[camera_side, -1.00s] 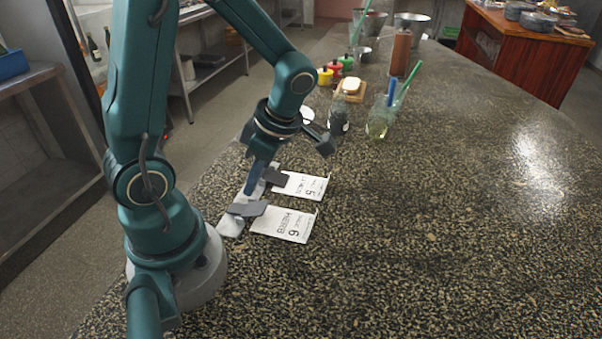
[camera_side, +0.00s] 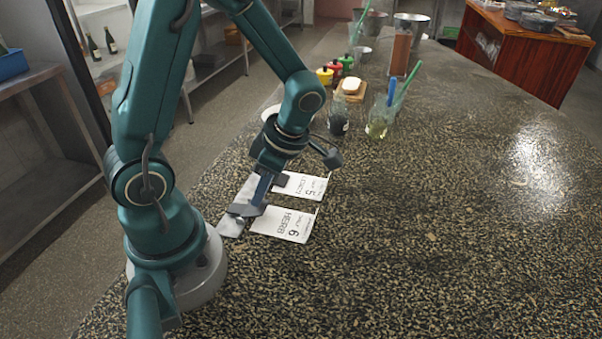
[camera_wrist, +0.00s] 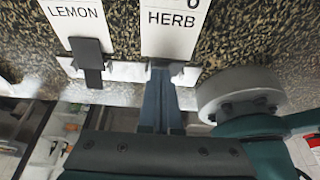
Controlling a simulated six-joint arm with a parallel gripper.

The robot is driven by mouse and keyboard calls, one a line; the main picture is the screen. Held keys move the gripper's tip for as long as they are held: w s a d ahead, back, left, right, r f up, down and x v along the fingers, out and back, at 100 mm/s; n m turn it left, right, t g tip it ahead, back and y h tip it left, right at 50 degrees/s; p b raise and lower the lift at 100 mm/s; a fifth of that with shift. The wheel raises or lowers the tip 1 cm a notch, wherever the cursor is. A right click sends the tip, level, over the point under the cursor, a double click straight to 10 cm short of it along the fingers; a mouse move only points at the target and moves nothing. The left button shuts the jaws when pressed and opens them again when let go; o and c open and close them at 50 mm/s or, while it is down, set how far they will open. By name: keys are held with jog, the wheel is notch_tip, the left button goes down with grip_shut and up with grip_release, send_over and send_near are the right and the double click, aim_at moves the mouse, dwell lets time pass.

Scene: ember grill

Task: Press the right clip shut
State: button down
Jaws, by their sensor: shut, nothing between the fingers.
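Two white tickets lie on the speckled counter under dark clips on a pale rail (camera_side: 231,227). The HERB ticket (camera_side: 283,224) is nearer the side camera; the LEMON ticket (camera_side: 303,185) is farther. In the wrist view the HERB ticket (camera_wrist: 172,30) is right of the LEMON ticket (camera_wrist: 75,17). The HERB clip (camera_side: 241,210) shows at its ticket's rail end in the side view. The LEMON clip (camera_wrist: 89,60) stands clear in the wrist view. My gripper (camera_wrist: 160,72) is shut and empty, its tips at the HERB clip, mostly hiding it there. Contact and the clip's closure are unclear.
Jars (camera_side: 379,122), several coloured bottles (camera_side: 335,71) and a board with a pale block (camera_side: 351,88) stand farther back along the counter. The counter right of the tickets is clear.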

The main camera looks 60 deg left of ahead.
jog(key=shift+w+d+f, duration=0.25)
jog(key=shift+f, duration=0.05)
jog(key=shift+w+d+f, duration=0.2)
jog(key=shift+f, duration=0.1)
jog(key=shift+w+d+f, duration=0.1)
jog(key=shift+f, duration=0.05)
dwell(0.4)
jog(key=shift+r, duration=0.2)
jog(key=shift+r, duration=0.75)
